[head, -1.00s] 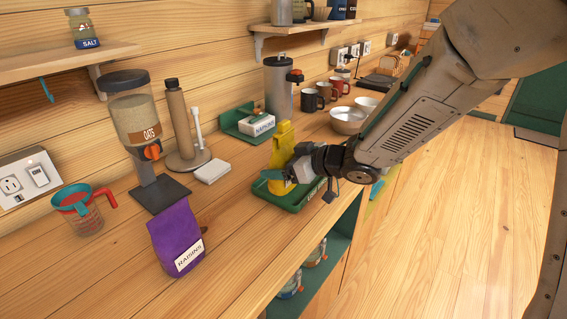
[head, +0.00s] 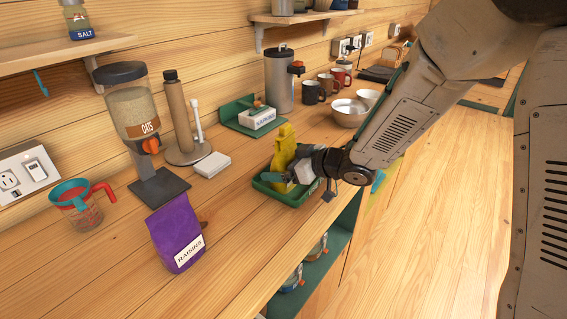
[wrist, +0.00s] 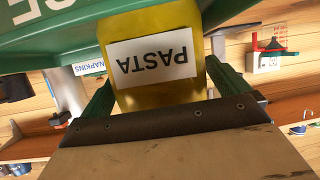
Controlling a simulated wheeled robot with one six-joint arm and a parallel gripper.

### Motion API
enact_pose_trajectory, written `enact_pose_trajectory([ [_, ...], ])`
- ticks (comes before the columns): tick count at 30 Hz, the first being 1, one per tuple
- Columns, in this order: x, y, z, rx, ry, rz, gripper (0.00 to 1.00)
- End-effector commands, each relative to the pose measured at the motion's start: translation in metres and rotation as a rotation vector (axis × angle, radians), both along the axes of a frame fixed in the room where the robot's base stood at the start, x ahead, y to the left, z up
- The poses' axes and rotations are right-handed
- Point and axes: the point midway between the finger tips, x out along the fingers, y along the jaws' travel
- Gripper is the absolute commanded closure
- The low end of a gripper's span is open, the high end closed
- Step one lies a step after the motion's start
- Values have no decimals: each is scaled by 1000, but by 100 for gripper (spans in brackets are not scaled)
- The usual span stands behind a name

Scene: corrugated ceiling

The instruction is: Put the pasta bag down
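The yellow pasta bag (head: 284,148) stands nearly upright over the green tray (head: 268,187) on the wooden counter in the head view. Its white PASTA label shows upside down on the bag (wrist: 150,82) in the wrist view. My gripper (head: 287,176) reaches in from the right, low on the bag. In the wrist view the green fingers of my gripper (wrist: 160,88) lie against both sides of the bag, shut on it. The hand hides the bag's lower part, so I cannot tell whether its base touches the tray.
A purple raisins bag (head: 176,234) stands near the counter's front edge. Bare counter lies between the raisins and the tray.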

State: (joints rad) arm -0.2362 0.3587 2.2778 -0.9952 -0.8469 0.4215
Motion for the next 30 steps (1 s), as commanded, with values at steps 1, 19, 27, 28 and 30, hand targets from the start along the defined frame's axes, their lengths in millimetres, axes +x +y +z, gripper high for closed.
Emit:
enact_pose_trajectory([
  [1,0,0,0,0,0,0,0],
  [19,-35,-55,31,0,-3,-3,0],
  [27,-57,-87,47,0,-1,-2,0],
  [28,-58,-89,48,0,-1,-2,0],
  [30,-61,-91,49,-1,-1,-1,0],
])
